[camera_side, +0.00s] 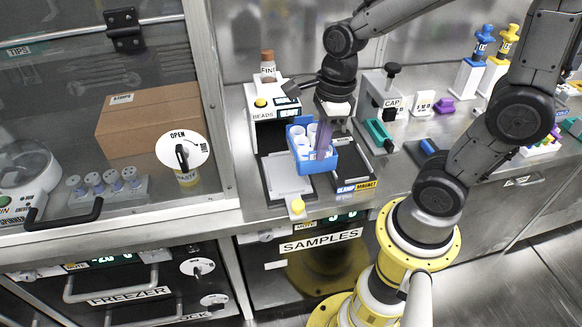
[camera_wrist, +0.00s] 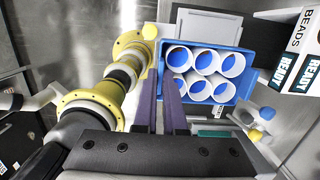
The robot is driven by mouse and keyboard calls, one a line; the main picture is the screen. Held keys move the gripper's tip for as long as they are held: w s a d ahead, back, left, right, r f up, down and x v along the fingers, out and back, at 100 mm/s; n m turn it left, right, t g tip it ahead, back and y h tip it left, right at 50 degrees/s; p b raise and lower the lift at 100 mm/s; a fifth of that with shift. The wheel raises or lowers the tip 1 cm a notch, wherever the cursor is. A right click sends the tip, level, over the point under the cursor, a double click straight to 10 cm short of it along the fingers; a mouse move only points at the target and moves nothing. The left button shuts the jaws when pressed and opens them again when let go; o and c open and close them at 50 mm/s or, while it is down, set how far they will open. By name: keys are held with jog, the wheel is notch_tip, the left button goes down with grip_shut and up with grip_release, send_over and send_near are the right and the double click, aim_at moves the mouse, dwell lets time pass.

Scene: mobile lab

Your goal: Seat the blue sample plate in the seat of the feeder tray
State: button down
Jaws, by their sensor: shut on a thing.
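The blue sample plate (camera_side: 318,163) holds several white wells; the wrist view shows blue inside them (camera_wrist: 240,92). My gripper (camera_side: 323,152), with purple fingers, is shut on one side wall of the plate. In the wrist view the fingers (camera_wrist: 166,88) reach to the plate's left side. A flat grey tray with a dark frame (camera_side: 284,177), apparently the feeder tray, lies in front of the beads machine. The plate covers its back right part in the side view. I cannot tell the plate's height above it.
The white BEADS machine (camera_side: 270,105) stands close behind the tray. A dark clamp-magnet station (camera_side: 352,160) is just right of the plate. A yellow knob (camera_side: 297,206) sits at the tray's front. The CAP machine (camera_side: 385,92) and teal block (camera_side: 379,133) stand farther right.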

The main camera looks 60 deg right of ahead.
aim_at(293, 150)
jog(key=w+f, duration=0.6)
jog(key=shift+w+a+f, duration=0.1)
jog(key=shift+w+f, duration=0.2)
jog(key=shift+f, duration=1.55)
jog(key=shift+f, duration=0.15)
jog(key=c, duration=1)
grip_release()
